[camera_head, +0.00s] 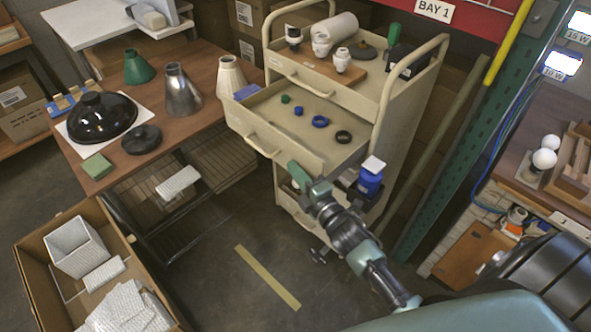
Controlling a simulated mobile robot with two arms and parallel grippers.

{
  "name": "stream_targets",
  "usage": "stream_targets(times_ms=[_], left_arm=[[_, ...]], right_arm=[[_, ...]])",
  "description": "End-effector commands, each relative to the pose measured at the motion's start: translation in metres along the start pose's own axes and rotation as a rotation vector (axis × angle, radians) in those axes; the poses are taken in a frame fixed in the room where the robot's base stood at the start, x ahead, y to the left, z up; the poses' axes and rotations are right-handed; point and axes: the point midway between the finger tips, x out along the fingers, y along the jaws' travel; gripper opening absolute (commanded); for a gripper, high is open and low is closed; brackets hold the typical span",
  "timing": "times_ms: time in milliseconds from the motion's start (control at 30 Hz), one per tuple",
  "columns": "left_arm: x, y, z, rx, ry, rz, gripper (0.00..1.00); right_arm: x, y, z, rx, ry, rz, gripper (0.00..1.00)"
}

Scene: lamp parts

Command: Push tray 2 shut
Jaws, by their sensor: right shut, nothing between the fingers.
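A cream cart (393,125) stands at the centre. Its second tray from the top (275,110), which I take as tray 2, is pulled out toward the left front. Several small rings lie in it, green, blue and black. Its bar handle (262,146) is on the front face. My right gripper (293,168) is shut and empty, at the lower right end of the tray's front face. I cannot tell whether it touches the face. My left gripper is out of view.
The cart's top (315,70) carries lamp sockets and a white roll. A wooden table (205,125) with lamp shades is close left of the tray. An open cardboard box (30,283) is at lower left. Floor in front is clear.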

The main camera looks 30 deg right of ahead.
Motion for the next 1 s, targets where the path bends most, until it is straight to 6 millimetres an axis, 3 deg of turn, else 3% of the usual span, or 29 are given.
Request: stream_targets(times_ms=[167, 267, 500, 700, 1000], left_arm=[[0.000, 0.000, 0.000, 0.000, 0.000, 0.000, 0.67], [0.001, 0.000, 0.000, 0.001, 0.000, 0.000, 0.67], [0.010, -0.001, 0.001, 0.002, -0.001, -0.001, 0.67], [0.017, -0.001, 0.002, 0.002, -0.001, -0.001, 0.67], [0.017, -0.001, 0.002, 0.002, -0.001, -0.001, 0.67]], right_arm=[[0.000, 0.000, 0.001, -0.001, 0.000, 0.000, 0.00], [0.003, -0.001, 0.012, -0.005, 0.000, 0.000, 0.00], [0.019, -0.002, 0.075, -0.010, -0.002, 0.000, 0.00], [0.028, -0.002, 0.113, -0.005, -0.001, 0.000, 0.00], [0.030, 0.000, 0.120, -0.001, -0.001, 0.000, 0.00]])
